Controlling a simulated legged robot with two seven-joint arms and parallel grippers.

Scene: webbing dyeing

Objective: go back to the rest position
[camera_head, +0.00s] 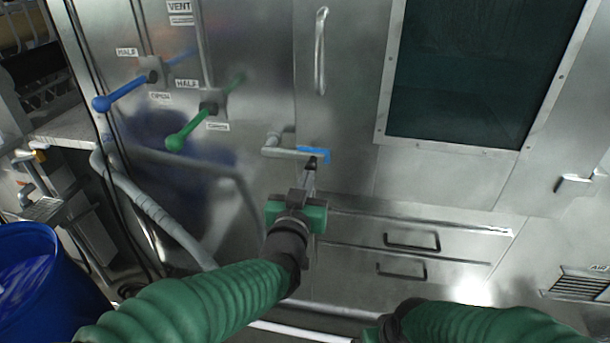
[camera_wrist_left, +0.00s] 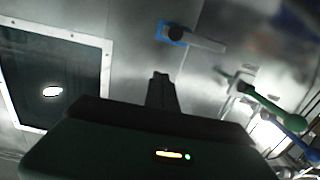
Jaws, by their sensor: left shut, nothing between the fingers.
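My left gripper (camera_head: 310,170) points up at the steel cabinet front, just below the metal lever handle (camera_head: 285,152) with its blue-edged mount (camera_head: 322,151). Its fingers are shut with nothing between them. In the left wrist view, the shut fingers (camera_wrist_left: 161,88) show as a dark narrow shape. There the lever handle (camera_wrist_left: 200,41) and blue-edged mount (camera_wrist_left: 171,31) lie beyond the fingertips with a visible gap in the picture. My right arm comes in at the bottom right; its fingers are out of frame.
A blue valve lever (camera_head: 125,92) and a green valve lever (camera_head: 190,128) stick out at the upper left. Drawer handles (camera_head: 411,241) lie right of my left gripper. A dark window (camera_head: 480,70) is at the upper right. A blue barrel (camera_head: 45,285) stands lower left, near pipes (camera_head: 150,208).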

